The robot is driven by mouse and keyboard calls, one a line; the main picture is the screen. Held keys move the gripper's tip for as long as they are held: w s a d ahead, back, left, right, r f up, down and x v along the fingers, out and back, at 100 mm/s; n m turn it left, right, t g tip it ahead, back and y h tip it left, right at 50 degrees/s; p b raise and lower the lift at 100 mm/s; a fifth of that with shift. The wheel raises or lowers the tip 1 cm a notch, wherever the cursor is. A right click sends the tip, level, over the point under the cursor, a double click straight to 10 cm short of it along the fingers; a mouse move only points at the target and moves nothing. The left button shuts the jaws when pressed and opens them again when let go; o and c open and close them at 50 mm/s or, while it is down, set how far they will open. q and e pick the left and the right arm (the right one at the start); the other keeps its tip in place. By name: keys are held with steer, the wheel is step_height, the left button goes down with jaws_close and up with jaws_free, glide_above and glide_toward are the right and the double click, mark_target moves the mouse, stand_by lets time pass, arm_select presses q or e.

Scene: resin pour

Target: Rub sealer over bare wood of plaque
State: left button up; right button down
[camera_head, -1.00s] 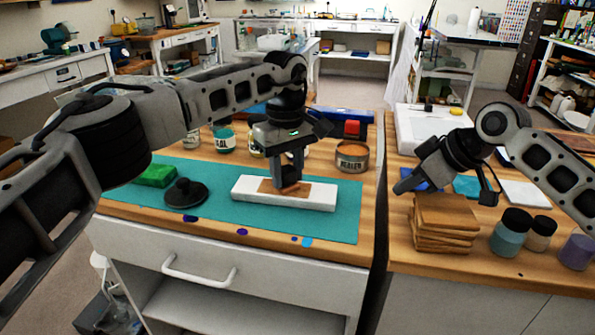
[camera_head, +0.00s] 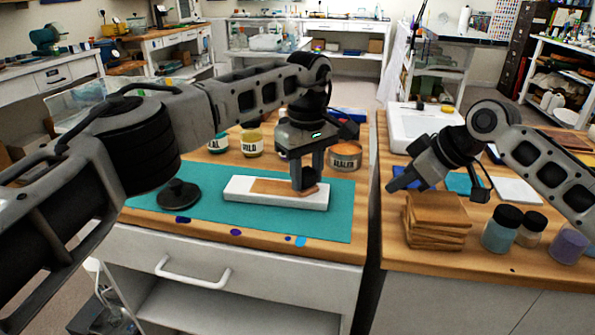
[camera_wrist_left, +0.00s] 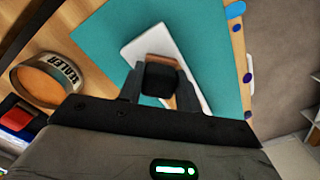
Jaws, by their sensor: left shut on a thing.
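The plaque is a white slab (camera_head: 240,190) with a tan wood strip (camera_head: 266,187), lying flat on a teal mat (camera_head: 215,209). My left gripper (camera_head: 306,187) points down over the slab's right part. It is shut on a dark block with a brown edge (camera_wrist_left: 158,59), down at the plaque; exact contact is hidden. The plaque also shows in the left wrist view (camera_wrist_left: 190,82), partly behind the fingers. A round tin labelled SEALER (camera_head: 345,160) stands behind the gripper. My right gripper (camera_head: 397,184) hangs near the right bench, its jaw gap unclear.
Jars (camera_head: 252,143) stand along the mat's back edge. A dark round knobbed lid (camera_head: 178,193) lies left of the plaque. A wood stack (camera_head: 436,220) and several capped bottles (camera_head: 502,230) stand on the right bench. A gap runs between benches.

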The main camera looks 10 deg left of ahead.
arm_select(q)
steer(key=shift+s+d+f, duration=0.1)
steer(key=shift+d+f, duration=0.05)
steer(key=shift+d, duration=3)
steer(key=shift+a+r, duration=0.15)
steer(key=shift+a, duration=0.95)
steer(key=shift+a+r, duration=0.15)
steer(key=shift+a, duration=0.95)
steer(key=shift+a+f, duration=0.15)
steer(key=shift+a, duration=1.7)
steer(key=shift+a+f, duration=0.1)
steer(key=shift+a, duration=1.75)
steer(key=shift+d, duration=5.85)
steer(key=shift+a+f, duration=0.1)
steer(key=shift+a, duration=5.85)
